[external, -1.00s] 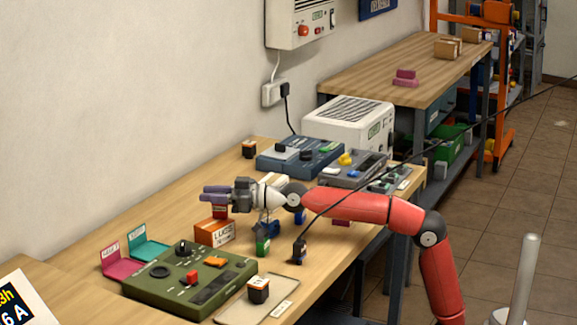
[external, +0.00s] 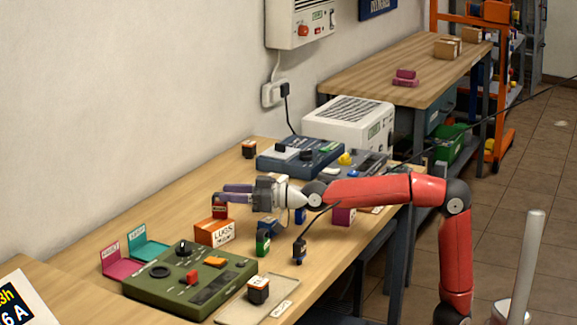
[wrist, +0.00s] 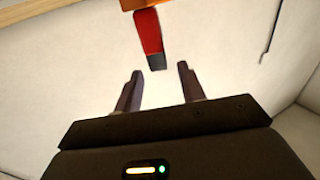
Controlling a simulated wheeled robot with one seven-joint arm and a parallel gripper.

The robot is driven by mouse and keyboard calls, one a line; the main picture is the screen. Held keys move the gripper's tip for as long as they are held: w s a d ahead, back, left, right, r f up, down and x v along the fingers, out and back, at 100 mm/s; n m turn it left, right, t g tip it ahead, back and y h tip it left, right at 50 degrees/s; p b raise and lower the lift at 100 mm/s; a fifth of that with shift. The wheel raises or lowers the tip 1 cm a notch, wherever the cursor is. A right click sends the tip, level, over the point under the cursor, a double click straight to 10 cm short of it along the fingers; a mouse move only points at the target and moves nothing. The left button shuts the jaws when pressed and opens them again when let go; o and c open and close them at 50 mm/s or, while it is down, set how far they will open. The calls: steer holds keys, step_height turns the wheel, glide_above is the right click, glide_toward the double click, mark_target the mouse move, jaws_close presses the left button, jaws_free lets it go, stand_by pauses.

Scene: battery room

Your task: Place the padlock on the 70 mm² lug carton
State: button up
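The orange lug carton (external: 207,235) stands on the near workbench; its label reads LUGS, with a smaller line I cannot read. A red block-like thing with a dark end, which looks like the padlock (external: 219,211), appears to rest upright on top of the carton. In the wrist view the padlock (wrist: 148,32) lies just ahead of my fingertips, with the orange carton (wrist: 135,4) behind it at the top edge. My gripper (external: 222,192) is level with the padlock's upper part. In the wrist view my gripper (wrist: 160,74) is open, with nothing between its fingers.
A green control box (external: 215,275) stands in front of the carton, beside a tray (external: 235,309) holding a small block. A green block (external: 263,243) and a dark block (external: 299,250) stand right of the carton. Blue equipment (external: 300,157) stands behind.

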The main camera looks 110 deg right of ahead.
steer(key=p+v, duration=0.5)
steer(key=v, duration=0.2)
steer(key=shift+p, duration=0.4)
steer(key=shift+f, duration=0.1)
